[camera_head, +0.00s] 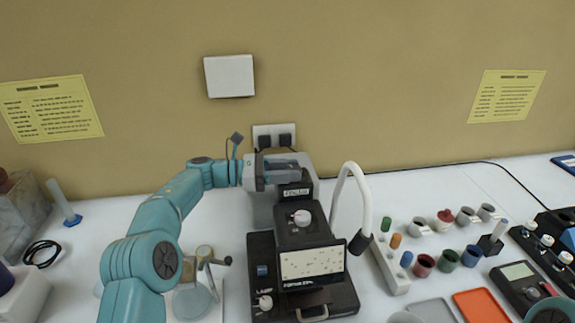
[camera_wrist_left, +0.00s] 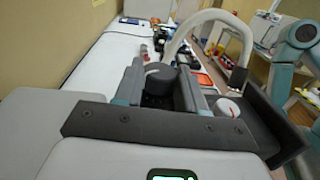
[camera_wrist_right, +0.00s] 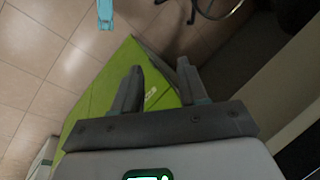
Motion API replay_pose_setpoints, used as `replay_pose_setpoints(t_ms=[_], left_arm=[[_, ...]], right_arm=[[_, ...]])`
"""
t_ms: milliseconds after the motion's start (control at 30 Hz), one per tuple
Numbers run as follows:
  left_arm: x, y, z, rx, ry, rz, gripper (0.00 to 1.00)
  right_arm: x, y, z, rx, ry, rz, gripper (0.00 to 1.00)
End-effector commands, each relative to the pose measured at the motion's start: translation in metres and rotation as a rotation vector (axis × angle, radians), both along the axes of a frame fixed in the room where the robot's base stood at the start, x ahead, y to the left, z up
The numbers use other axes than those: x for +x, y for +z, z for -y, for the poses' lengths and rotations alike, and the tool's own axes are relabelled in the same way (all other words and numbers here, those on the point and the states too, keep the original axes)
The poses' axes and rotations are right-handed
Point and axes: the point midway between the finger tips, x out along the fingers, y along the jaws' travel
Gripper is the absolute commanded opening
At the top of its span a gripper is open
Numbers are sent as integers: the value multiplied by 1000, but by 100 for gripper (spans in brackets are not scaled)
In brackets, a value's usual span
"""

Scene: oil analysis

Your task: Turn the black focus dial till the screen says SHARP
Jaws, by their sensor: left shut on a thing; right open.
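The black focus dial (camera_wrist_left: 161,77) is a dark round knob with a pale mark on top, seen between the fingers in the left wrist view. My left gripper (camera_wrist_left: 160,88) is shut on it; in the head view the gripper (camera_head: 284,172) reaches the top rear of the black instrument (camera_head: 345,298) and largely hides the dial. The instrument's screen (camera_head: 312,263) shows a pale field of scattered small specks, with a text line below too small to read surely. My right gripper (camera_wrist_right: 160,88) is open and empty, away from the instrument.
A white curved lamp arm (camera_head: 337,195) stands just right of the instrument. A white-topped knob (camera_head: 301,217) sits on its front slope. Several small cups, an orange tray (camera_head: 480,305) and a meter (camera_head: 520,280) are at right.

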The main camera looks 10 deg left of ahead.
Motion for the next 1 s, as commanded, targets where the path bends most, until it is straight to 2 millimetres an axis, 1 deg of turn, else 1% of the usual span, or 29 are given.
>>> replay_pose_setpoints(t_ms=[33, 300, 867, 900, 967, 1000], left_arm=[[1, 2, 0, -1, -12, 0, 9], [1, 2, 0, -3, -56, 1, 9], [1, 2, 0, -4, -68, 1, 9], [1, 2, 0, -4, -68, 2, 46], [1, 2, 0, -4, -68, 2, 66], [1, 2, 0, -4, -68, 2, 66]], right_arm=[[0, 6, 0, 0, 0, 0, 43], [0, 14, 0, 0, 0, 0, 43], [0, 15, 0, 0, 0, 0, 43], [0, 15, 0, 0, 0, 0, 43], [0, 15, 0, 0, 0, 0, 43], [0, 15, 0, 0, 0, 0, 43]])
